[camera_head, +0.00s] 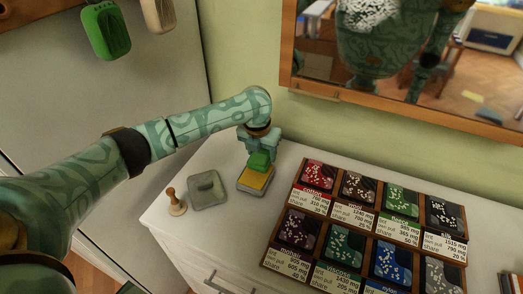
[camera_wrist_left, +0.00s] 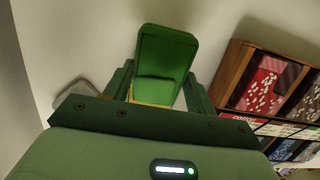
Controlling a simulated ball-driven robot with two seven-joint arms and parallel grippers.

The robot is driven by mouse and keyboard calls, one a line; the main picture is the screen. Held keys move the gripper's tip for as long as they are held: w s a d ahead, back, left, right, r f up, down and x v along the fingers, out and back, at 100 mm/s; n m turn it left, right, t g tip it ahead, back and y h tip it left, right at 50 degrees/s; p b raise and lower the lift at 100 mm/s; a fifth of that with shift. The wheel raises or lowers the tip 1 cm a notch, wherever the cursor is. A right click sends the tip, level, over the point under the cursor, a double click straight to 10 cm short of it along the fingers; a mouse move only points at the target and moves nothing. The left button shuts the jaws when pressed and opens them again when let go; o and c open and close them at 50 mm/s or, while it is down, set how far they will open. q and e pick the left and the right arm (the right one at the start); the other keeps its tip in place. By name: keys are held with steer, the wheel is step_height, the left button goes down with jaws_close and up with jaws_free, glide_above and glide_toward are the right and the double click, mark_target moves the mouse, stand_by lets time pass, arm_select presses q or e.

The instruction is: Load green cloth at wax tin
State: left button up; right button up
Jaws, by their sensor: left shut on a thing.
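My left gripper (camera_head: 259,150) is shut on the green cloth (camera_head: 259,161), a small green block-like piece held below the fingers. In the left wrist view the green cloth (camera_wrist_left: 166,60) stands between the two fingers of the left gripper (camera_wrist_left: 158,90). The wax tin (camera_head: 256,181), with a yellow wax surface and grey rim, lies open on the white cabinet top directly under the cloth. A yellow strip of it shows below the cloth in the left wrist view. I cannot tell whether the cloth touches the wax. My right gripper is not in view.
A grey lid-like plate (camera_head: 208,193) and a wooden stamp-like piece (camera_head: 176,205) are left of the tin. A wooden tray (camera_head: 334,207) of colored swatches with labels fills the right. A mirror (camera_head: 404,60) hangs behind. Green (camera_head: 106,32) and beige (camera_head: 158,14) items hang upper left.

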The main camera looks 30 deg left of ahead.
mark_target(262, 154)
arm_select(q)
steer(key=shift+f, duration=0.4)
stand_by(1.1)
steer(key=shift+f, duration=0.15)
stand_by(1.0)
step_height(262, 154, up, 8)
steer(key=p, duration=0.7)
steer(key=shift+r, duration=0.2)
steer(key=shift+f, duration=0.1)
